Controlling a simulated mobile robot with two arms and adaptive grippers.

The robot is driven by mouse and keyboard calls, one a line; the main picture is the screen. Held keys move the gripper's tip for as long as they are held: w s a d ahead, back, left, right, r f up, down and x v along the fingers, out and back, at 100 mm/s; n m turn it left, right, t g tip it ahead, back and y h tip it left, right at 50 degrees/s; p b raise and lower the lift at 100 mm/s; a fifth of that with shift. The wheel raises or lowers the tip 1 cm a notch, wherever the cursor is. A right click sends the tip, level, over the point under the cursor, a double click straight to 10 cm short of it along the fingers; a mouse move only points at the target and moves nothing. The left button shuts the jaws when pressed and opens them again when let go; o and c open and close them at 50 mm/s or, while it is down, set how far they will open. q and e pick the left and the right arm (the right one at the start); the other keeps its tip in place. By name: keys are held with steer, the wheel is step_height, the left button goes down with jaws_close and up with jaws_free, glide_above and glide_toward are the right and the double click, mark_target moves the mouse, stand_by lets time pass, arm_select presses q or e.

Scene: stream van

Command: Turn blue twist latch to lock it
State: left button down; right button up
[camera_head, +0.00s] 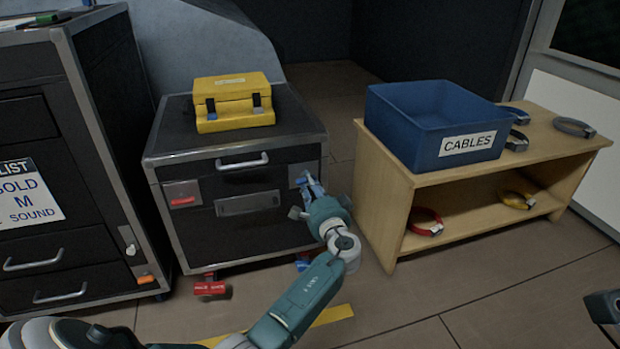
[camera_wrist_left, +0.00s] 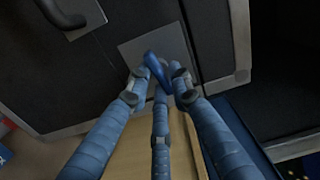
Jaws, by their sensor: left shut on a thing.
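The blue twist latch (camera_wrist_left: 155,66) sits on a grey plate (camera_wrist_left: 133,49) on the front of a black case with metal edges. In the head view the latch plate (camera_head: 297,172) is at the case's upper right front, mostly hidden by my gripper. My left gripper (camera_head: 312,192) reaches up to it from below. In the left wrist view my left gripper's fingers (camera_wrist_left: 160,85) are closed around the latch, which stands tilted, its top leaning left. A dark part at the bottom right edge of the head view may be my right gripper (camera_head: 604,308); its fingers cannot be made out.
A red latch (camera_head: 183,202) is at the case's left front. A yellow box (camera_head: 232,88) sits on top. A wooden shelf (camera_head: 398,205) with a blue cable bin (camera_head: 405,140) stands close to the right. Black drawers (camera_head: 70,130) stand left.

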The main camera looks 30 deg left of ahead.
arm_select(q)
steer(key=shift+d+f+m+p, duration=0.15)
steer(key=shift+m+p, duration=0.1)
steer(key=shift+m, duration=0.25)
steer(key=shift+f+m+p, duration=0.15)
steer(key=shift+m+p, duration=0.1)
steer(key=shift+m, duration=0.25)
steer(key=shift+s, duration=0.1)
steer(key=c, duration=1.7)
jaws_free()
steer(key=v, duration=1.2)
